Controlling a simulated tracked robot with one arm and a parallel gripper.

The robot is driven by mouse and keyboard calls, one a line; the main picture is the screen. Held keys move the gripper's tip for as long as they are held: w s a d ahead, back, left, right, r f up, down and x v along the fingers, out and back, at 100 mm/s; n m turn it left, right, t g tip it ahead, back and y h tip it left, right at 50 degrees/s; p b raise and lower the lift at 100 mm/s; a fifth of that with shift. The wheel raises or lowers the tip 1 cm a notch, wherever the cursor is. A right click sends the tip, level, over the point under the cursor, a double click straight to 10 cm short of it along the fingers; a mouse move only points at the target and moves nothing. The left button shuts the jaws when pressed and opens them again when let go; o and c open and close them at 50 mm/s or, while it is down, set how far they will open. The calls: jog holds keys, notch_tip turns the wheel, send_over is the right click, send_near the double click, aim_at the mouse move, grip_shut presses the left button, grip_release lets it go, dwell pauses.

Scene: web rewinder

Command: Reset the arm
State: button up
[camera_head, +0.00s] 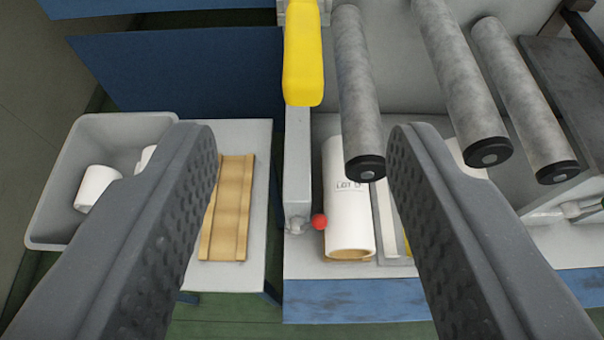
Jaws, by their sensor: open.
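My gripper (300,165) shows as two dark grey, dimpled fingers reaching in from the lower left and lower right. They are wide apart and nothing is held between them. Between the fingertips in the picture are a white roll (348,205) marked "LOT" and a yellow-covered lever (303,60) on a grey post. The fingers hide part of the side table at left and part of the machine at right.
Several grey rollers (357,80) jut out at upper right. A red knob (319,221) sits beside the roll. A grey bin (75,155) with white rolls stands at left. A tan grooved cradle (230,205) lies on the side table (258,150). Blue panels (200,70) stand behind.

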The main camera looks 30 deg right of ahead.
jog(key=shift+s+a+r, duration=0.1)
jog(key=shift+s+a, duration=0.05)
jog(key=s+a+r+n+t+y+b, duration=0.1)
jog(key=a+r, duration=0.3)
jog(key=a, duration=0.6)
jog(key=s+a+r+n+t+y+b, duration=0.1)
jog(key=a+r+n+y+b, duration=0.1)
jog(key=a, duration=0.9)
jog(key=s+a+r+n+t+y+b, duration=0.1)
jog(key=a+r+n+t+y, duration=0.1)
jog(key=a, duration=0.9)
notch_tip(320, 180, up, 4)
jog(key=shift+s+f+n+y+b, duration=0.1)
jog(key=shift+s+n+y+b, duration=0.25)
jog(key=shift+n+y, duration=0.45)
jog(key=shift+w, duration=0.1)
